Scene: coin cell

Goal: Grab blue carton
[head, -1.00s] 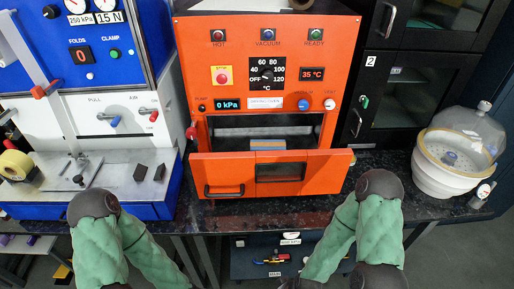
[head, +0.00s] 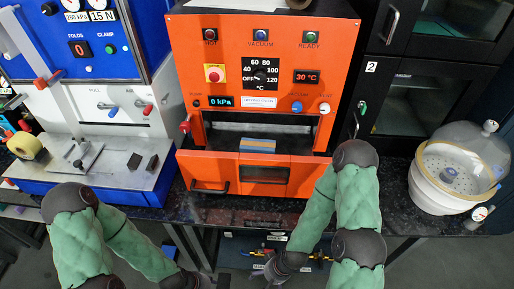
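A small block with blue and tan faces (head: 257,145) lies inside the open chamber of the orange oven (head: 245,110), behind its front door panel. It is the only carton-like blue thing I can make out; its lower part is hidden by the door. My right gripper (head: 272,277) is low at the bottom of the head view, below and in front of the oven, well apart from the block. My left gripper (head: 205,282) is at the bottom edge, partly cut off. Whether either is open or shut is not clear.
The orange door panel (head: 215,170) with its handle stands in front of the chamber. A blue and white press (head: 110,120) is at left, a white pot with a clear dome (head: 440,190) at right. A dark cabinet (head: 400,110) stands behind. Dark counter edge lies below the oven.

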